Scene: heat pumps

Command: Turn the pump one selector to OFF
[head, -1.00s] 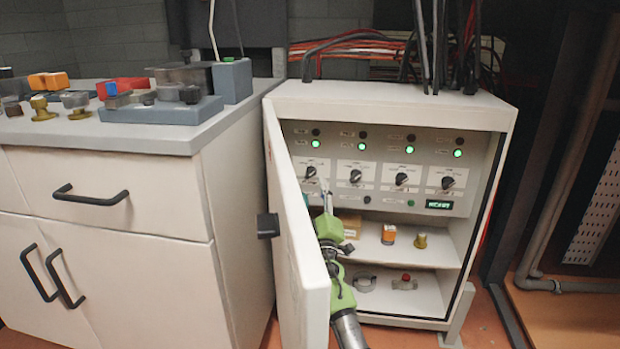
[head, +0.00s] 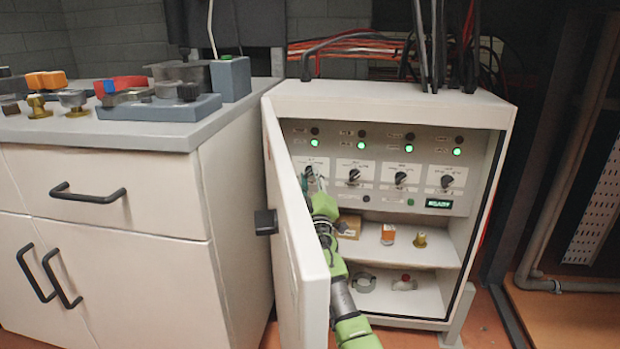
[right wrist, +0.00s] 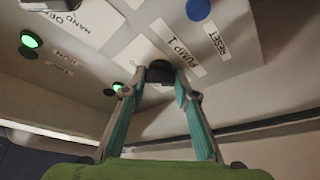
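The pump one selector (right wrist: 160,72) is a black knob beside the "PUMP 1" label in the right wrist view. My right gripper (right wrist: 161,78) has one fingertip on each side of it, close against it, with hardly any gap. In the head view my right gripper (head: 314,183) reaches the leftmost selector inside the open cabinet (head: 390,97). There the gripper covers most of that knob, so its pointer direction is hidden. My left gripper is not in view.
The open cabinet door (head: 293,225) stands close left of my right arm. More selectors (head: 353,176) sit to the right, under green lamps (head: 362,145). A blue reset button (right wrist: 198,9) is near the knob. Shelves below hold small parts. A counter (head: 50,135) stands left.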

